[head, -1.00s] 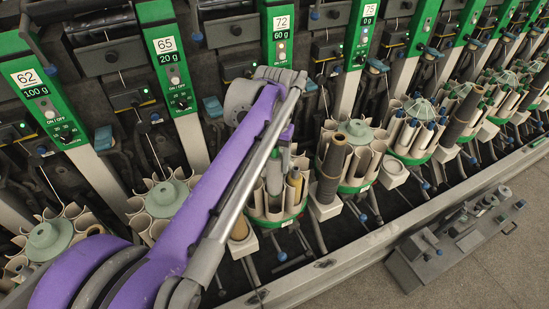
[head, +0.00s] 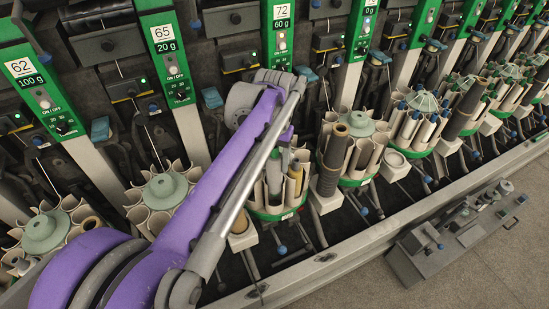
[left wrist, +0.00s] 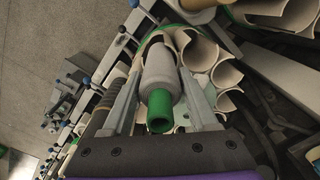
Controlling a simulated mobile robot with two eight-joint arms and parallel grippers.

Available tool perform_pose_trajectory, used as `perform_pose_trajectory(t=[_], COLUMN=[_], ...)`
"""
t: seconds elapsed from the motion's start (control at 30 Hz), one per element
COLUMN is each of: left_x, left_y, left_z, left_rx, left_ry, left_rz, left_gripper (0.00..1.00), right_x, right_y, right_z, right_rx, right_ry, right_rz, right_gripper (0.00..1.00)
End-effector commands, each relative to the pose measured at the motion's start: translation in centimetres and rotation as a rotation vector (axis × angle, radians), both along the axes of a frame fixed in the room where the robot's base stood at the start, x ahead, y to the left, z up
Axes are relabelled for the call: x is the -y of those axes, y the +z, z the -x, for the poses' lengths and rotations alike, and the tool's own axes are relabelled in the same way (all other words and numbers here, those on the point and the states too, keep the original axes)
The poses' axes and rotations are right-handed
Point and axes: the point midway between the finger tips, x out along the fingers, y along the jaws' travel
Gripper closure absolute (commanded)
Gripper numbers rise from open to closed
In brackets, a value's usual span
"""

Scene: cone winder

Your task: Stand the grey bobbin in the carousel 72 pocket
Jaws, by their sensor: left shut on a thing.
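The grey bobbin (left wrist: 160,85) has a green tube end that faces the camera in the left wrist view. My left gripper (left wrist: 160,73) is shut on it, with one finger on each side. In the head view the grey bobbin (head: 273,174) stands roughly upright among the cream pockets of carousel 72 (head: 277,213), under the 72 sign (head: 281,13). Its lower end is hidden, so I cannot tell how deep it sits in a pocket. My left arm partly covers the carousel. My right gripper is in neither view.
A brown bobbin (head: 295,171) stands in the same carousel. A dark-wrapped bobbin (head: 332,160) stands close on its right, by the neighbouring carousel (head: 355,182). The carousel under sign 65 (head: 165,191) is left of my arm. A metal rail (head: 340,250) runs along the front.

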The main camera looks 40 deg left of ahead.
Motion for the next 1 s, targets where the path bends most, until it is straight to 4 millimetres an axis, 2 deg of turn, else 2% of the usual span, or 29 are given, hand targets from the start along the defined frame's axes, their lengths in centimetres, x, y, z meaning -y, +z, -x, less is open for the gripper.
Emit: perform_pose_trajectory(t=[0.23, 0.67, 1.0], left_x=[0.0, 0.0, 0.0], left_y=[-1.5, -1.8, -3.6], left_z=[0.0, 0.0, 0.0], left_rx=[0.000, 0.000, 0.000], left_ry=[0.000, 0.000, 0.000], left_rz=[0.000, 0.000, 0.000], left_gripper=[0.85, 0.85, 0.85], right_x=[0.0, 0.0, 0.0], right_y=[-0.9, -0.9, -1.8], right_z=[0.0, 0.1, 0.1], right_rx=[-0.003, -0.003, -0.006], right_ry=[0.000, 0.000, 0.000], right_rz=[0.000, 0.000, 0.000], right_gripper=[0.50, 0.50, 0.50])
